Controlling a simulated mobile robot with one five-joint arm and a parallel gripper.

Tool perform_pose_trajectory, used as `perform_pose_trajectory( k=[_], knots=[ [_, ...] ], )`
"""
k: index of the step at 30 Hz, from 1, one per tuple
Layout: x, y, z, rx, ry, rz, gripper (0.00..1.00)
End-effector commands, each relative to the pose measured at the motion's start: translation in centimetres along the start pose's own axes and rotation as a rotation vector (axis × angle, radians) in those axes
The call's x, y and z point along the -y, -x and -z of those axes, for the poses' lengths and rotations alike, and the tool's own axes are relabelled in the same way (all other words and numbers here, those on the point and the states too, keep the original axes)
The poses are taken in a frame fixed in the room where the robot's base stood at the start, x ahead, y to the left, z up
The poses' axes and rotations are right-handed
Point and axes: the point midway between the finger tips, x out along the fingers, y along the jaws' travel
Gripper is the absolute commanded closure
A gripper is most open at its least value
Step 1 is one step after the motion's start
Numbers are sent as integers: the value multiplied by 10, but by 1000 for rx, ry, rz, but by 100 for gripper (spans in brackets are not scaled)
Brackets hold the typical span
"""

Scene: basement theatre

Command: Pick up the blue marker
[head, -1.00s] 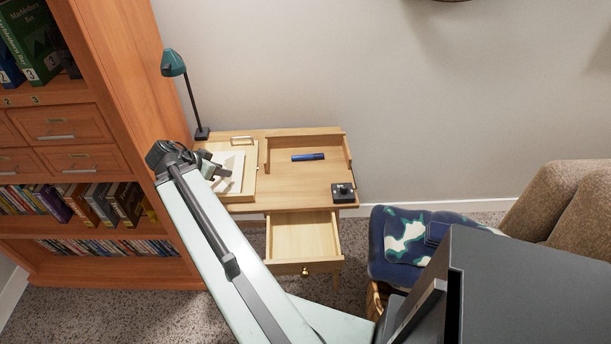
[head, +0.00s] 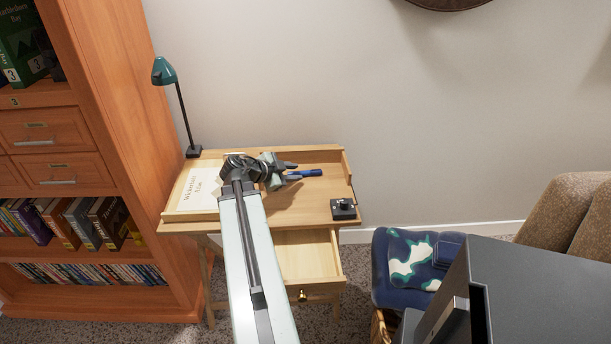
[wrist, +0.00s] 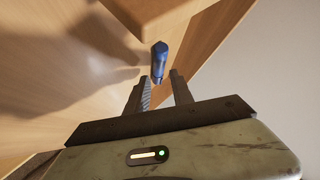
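The blue marker (head: 306,173) lies on the small wooden desk (head: 310,205), near its back ledge. In the wrist view the marker (wrist: 159,62) shows end-on, just beyond the fingertips and in line with the gap between them. My gripper (head: 288,172) is just left of the marker in the head view, with its fingers pointing right toward it. In the wrist view my gripper (wrist: 160,84) is open, with nothing between its fingers. The marker's left end is close to the fingertips in the head view, and I cannot tell whether they touch.
A clipboard-like board with paper (head: 199,189) lies on the desk's left. A small black object (head: 343,209) sits at its right front. A green lamp (head: 165,72) stands at the back left. The drawer (head: 308,262) is open. A bookcase (head: 130,120) stands left, a blue-cushioned seat (head: 385,262) right.

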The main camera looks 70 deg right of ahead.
Motion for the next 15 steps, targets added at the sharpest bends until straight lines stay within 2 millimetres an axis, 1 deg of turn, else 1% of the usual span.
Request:
perform_pose_trajectory(
  k=[1, 3, 6, 12, 13, 15],
  knots=[
    [-1, -13, -5, -1, -1, -2, 72],
    [-1, -27, -6, -2, -1, -3, 72],
    [-1, -39, -4, 0, -1, -2, 72],
    [0, -41, -2, 3, -5, -4, 72],
    [0, -41, -2, 3, -5, -4, 83],
    [0, -42, -3, 4, -6, -3, 100]
  ],
)
